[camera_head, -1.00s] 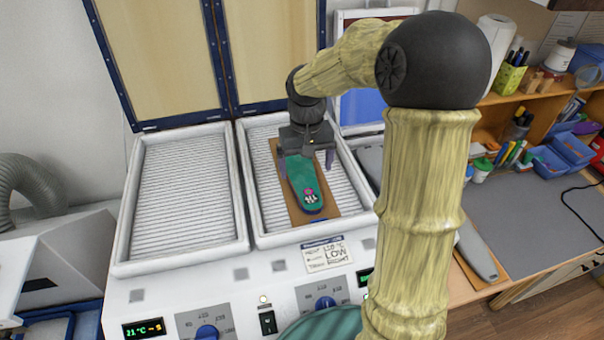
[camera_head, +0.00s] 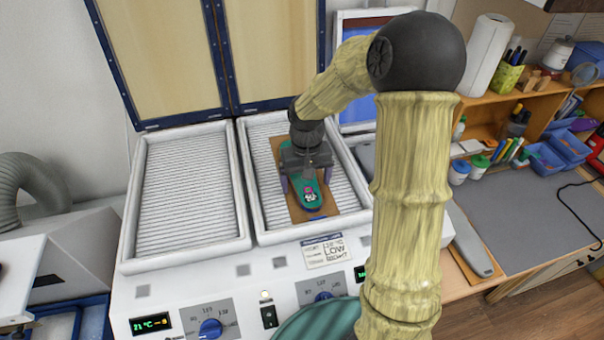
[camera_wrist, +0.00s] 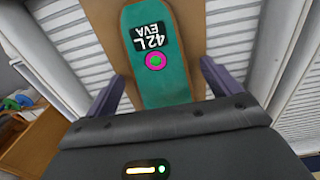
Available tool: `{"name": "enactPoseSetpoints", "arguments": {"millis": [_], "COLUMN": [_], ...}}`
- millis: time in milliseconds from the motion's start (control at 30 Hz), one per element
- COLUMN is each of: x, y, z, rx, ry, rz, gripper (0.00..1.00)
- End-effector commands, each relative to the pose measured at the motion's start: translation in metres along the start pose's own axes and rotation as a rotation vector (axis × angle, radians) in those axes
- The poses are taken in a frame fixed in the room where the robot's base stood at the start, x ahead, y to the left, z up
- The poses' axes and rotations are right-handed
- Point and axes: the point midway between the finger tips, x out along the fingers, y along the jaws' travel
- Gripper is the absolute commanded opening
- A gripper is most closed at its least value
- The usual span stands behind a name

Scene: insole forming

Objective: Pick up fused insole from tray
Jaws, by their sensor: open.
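The fused insole (camera_head: 312,196) is green and lies on a brown board (camera_head: 329,207) in the right tray (camera_head: 262,208) of the white machine. In the wrist view the insole (camera_wrist: 165,75) has a black label reading "42L EVA" and a pink-and-green round mark. My gripper (camera_head: 303,183) is over the insole in the head view and hides its middle. In the wrist view my open gripper (camera_wrist: 163,85) has one purple-grey finger on each side of the insole, with gaps between. I cannot tell how high the fingertips are above the board.
The left tray (camera_head: 190,195) is empty. Two raised lid panels (camera_head: 160,60) stand behind the trays. A control panel (camera_head: 230,320) with knobs is in front. A workbench (camera_head: 520,215) with shelves and bottles is at the right.

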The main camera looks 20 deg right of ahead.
Motion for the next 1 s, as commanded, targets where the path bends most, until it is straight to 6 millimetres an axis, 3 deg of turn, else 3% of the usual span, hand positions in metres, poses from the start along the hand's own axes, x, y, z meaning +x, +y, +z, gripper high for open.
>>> {"name": "enactPoseSetpoints", "arguments": {"millis": [267, 500, 1000], "x": [-0.0002, -0.0003, -0.0047], "y": [0.0000, 0.0000, -0.0001], "z": [-0.0001, -0.0001, -0.0002], "rx": [0.000, 0.000, -0.001], "ry": [0.000, 0.000, 0.000], "rz": [0.000, 0.000, 0.000], "gripper": [0.90, 0.42, 0.42]}}
